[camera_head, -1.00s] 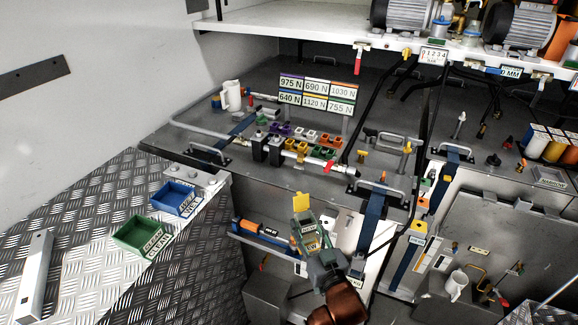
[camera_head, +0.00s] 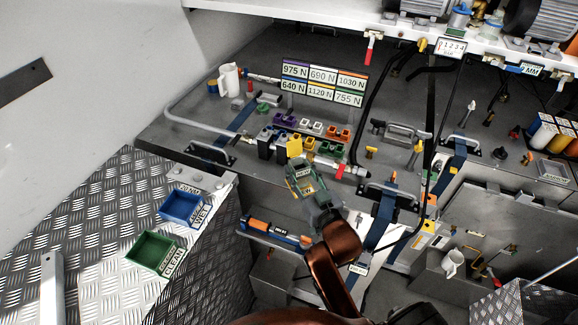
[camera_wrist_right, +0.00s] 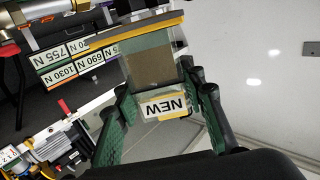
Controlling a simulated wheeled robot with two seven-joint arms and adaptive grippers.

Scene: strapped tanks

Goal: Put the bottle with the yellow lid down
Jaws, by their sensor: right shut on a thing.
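The bottle with the yellow lid shows its lid (camera_head: 295,147) uppermost in the head view. In the wrist view its clear, brownish body (camera_wrist_right: 152,65) and a "NEW" label (camera_wrist_right: 165,105) show between the fingers. My right gripper (camera_head: 303,178) is shut on this bottle and holds it at the front edge of the grey tank top, just before the coloured holders. It also shows in the wrist view, with a green-padded finger on each side (camera_wrist_right: 163,118). The bottle's base is hidden by the gripper, so I cannot tell whether it touches anything. My left gripper is out of view.
Coloured holders (camera_head: 311,127) and force signs (camera_head: 322,82) stand behind the bottle. A white jug (camera_head: 229,79) stands at the back left. A blue WET bin (camera_head: 181,207) and a green CLEAN bin (camera_head: 153,252) sit on the tread plate. Black hoses (camera_head: 366,105) hang at right.

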